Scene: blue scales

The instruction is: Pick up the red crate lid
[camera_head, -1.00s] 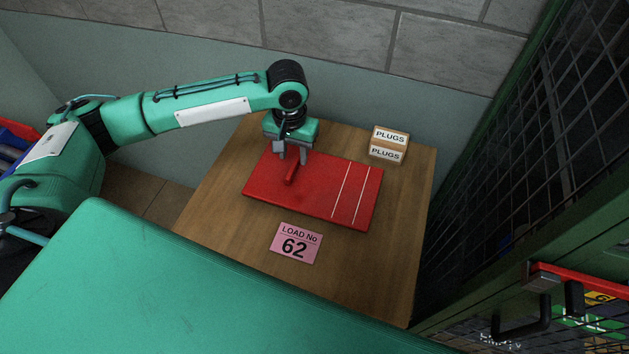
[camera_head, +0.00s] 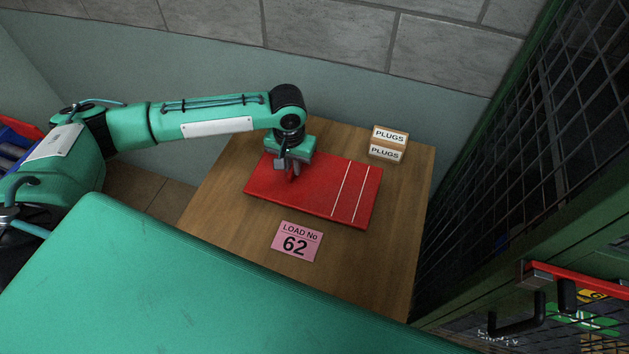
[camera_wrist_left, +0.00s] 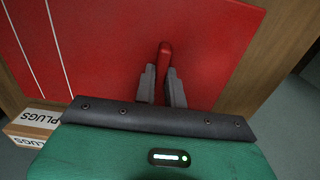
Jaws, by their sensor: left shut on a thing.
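The red crate lid (camera_head: 318,193) lies flat on the wooden table, with two white lines across its right part. Its raised red handle shows between the fingers in the left wrist view (camera_wrist_left: 165,55). My left gripper (camera_head: 292,172) has come down over the lid's left part and is shut on the handle; it also shows in the left wrist view (camera_wrist_left: 161,92). The gripper hides most of the handle in the head view. I cannot see my right gripper.
A small box marked PLUGS (camera_head: 388,145) stands behind the lid's right end. A pink card reading LOAD No 62 (camera_head: 297,242) lies in front. The wooden table (camera_head: 368,262) has bare room at the front. A green mesh cage (camera_head: 520,190) stands to the right.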

